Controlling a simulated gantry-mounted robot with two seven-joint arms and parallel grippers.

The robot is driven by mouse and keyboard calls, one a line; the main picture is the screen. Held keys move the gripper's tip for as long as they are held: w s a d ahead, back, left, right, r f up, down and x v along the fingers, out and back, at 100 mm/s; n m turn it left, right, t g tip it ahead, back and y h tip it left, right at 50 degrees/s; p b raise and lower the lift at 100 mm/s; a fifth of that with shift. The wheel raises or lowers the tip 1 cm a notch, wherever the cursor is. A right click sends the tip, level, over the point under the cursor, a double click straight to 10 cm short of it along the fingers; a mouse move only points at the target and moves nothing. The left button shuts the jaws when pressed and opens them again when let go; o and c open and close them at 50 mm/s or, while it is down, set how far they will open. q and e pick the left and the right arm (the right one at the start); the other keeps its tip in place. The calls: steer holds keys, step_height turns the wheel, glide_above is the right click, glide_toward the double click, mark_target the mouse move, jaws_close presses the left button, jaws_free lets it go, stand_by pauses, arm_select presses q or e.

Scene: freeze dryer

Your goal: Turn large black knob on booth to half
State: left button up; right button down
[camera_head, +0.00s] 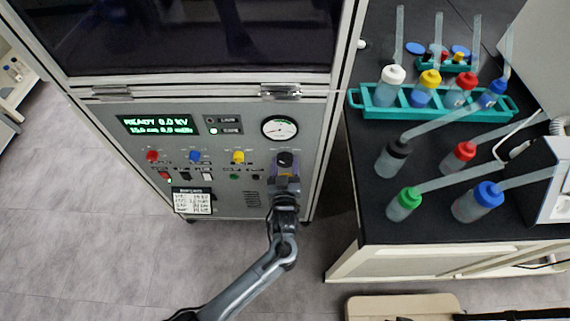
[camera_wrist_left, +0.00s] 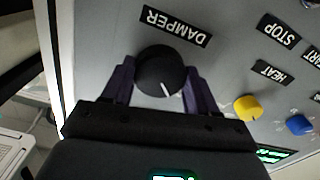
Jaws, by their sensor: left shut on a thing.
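The large black knob (camera_head: 285,158) is on the right side of the booth's front panel (camera_head: 262,196), below the round gauge. In the left wrist view the knob (camera_wrist_left: 160,72) sits under a label reading DAMPER, and its white pointer line faces down and slightly right in that picture. My left gripper (camera_head: 285,170) reaches the panel from below. Its two dark purple fingers (camera_wrist_left: 160,80) lie on either side of the knob and are shut on it. My right gripper does not show in either view.
Smaller red (camera_head: 152,156), blue (camera_head: 195,156) and yellow (camera_head: 238,157) knobs line the panel to the left. A green display (camera_head: 155,127) reads READY. A black bench (camera_head: 345,215) with several bottles and a teal rack (camera_head: 366,112) stands to the right.

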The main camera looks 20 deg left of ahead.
arm_select(q)
steer(key=shift+r+m+p, duration=0.2)
steer(key=shift+m+p, duration=0.6)
steer(key=shift+p, duration=0.25)
steer(key=shift+m+p, duration=1.2)
steer(key=m+p, duration=0.2)
steer(key=m, duration=0.1)
steer(key=shift+f+m+p, duration=0.15)
steer(key=shift+m+p, duration=0.4)
steer(key=shift+m, duration=0.25)
steer(key=o, duration=1.1)
steer(key=shift+c, duration=0.2)
steer(key=shift+s, duration=0.15)
